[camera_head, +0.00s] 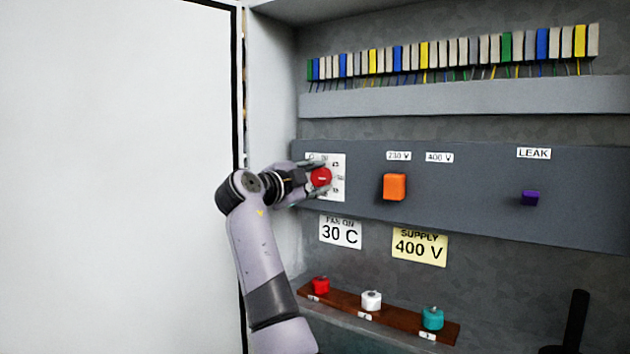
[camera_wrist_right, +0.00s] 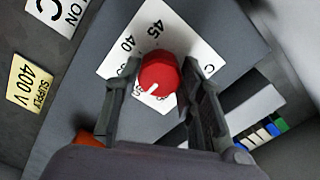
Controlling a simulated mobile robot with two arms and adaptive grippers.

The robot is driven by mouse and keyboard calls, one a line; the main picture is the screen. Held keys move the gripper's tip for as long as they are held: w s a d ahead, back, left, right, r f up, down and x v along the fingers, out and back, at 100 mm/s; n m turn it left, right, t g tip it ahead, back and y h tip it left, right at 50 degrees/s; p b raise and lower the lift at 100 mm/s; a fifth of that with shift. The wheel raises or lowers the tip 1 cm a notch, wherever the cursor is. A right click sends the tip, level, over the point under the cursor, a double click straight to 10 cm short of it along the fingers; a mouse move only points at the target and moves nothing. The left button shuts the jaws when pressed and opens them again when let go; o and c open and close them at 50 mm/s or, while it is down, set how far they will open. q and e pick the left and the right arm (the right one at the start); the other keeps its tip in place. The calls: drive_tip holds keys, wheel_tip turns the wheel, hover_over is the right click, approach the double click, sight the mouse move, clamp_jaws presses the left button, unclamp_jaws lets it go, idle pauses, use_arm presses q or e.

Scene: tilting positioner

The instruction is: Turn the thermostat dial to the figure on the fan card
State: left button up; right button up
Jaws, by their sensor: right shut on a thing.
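The thermostat dial (camera_head: 320,177) is a red knob on a white scale plate (camera_head: 338,190) at the left of the grey panel. My right gripper (camera_head: 316,174) is at the dial, shut on it. In the right wrist view the dial (camera_wrist_right: 159,73) sits between the two fingers (camera_wrist_right: 161,86). Its white mark points down and slightly left there, away from the readable 40 and 45. The figure at the mark is unclear, partly hidden by the gripper. The fan card (camera_head: 340,232) below the plate reads FAN ON 30 C. My left gripper is not in view.
An orange switch (camera_head: 394,187) and a purple knob (camera_head: 530,198) are farther right on the panel. A yellow supply card (camera_head: 419,246) reads 400 V. Below, a brown strip (camera_head: 395,314) bears red, white and teal posts. A white door stands at left.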

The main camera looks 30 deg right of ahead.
drive_tip(key=o, duration=1.1)
drive_tip(key=shift+o, duration=0.2)
drive_tip(key=v, duration=1.2)
drive_tip(key=shift+f, duration=0.15)
